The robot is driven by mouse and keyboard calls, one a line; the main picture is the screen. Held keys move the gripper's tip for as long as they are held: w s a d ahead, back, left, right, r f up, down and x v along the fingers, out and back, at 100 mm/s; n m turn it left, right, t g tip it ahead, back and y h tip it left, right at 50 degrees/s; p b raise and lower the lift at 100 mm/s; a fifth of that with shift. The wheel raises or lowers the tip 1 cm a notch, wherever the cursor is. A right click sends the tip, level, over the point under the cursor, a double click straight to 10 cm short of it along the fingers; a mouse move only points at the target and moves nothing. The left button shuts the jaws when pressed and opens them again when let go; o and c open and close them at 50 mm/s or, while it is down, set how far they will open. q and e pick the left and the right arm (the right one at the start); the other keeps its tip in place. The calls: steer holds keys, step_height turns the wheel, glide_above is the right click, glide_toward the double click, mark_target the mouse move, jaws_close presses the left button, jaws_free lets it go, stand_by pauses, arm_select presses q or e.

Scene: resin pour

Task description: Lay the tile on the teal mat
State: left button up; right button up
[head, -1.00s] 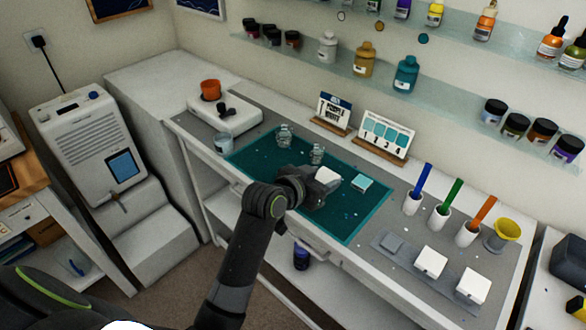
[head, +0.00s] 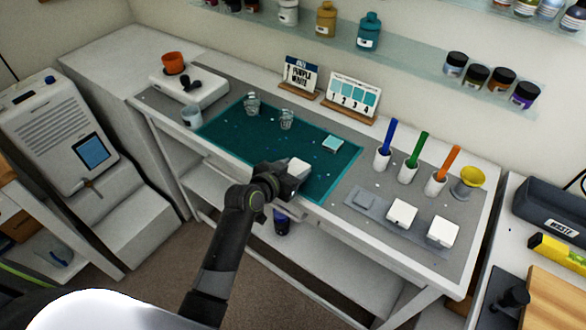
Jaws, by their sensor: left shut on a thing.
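My left gripper (head: 291,178) is over the front edge of the teal mat (head: 228,147). It is shut on a white tile (head: 299,167), whose pale top shows past the jaws; the gripper hides the rest. I cannot tell whether the tile touches the mat. A small light teal square (head: 332,144) lies on the mat behind and to the right of the gripper. Two more white tiles, one (head: 402,212) and another (head: 442,232), sit on a grey strip at the right. My right gripper is not in view.
Two clear cups (head: 286,119) stand on the mat's back part. Blue, green and orange tools (head: 420,149) stand in white holders, with a yellow funnel (head: 468,181) to their right. Sign cards (head: 353,95) stand behind the mat. The mat's middle is mostly free.

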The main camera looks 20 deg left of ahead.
arm_select(q)
steer(key=shift+f, duration=0.2)
steer(key=o, duration=1)
steer(key=shift+r, duration=0.1)
steer(key=shift+r, duration=0.15)
steer(key=b+v, duration=0.1)
steer(key=v, duration=1.1)
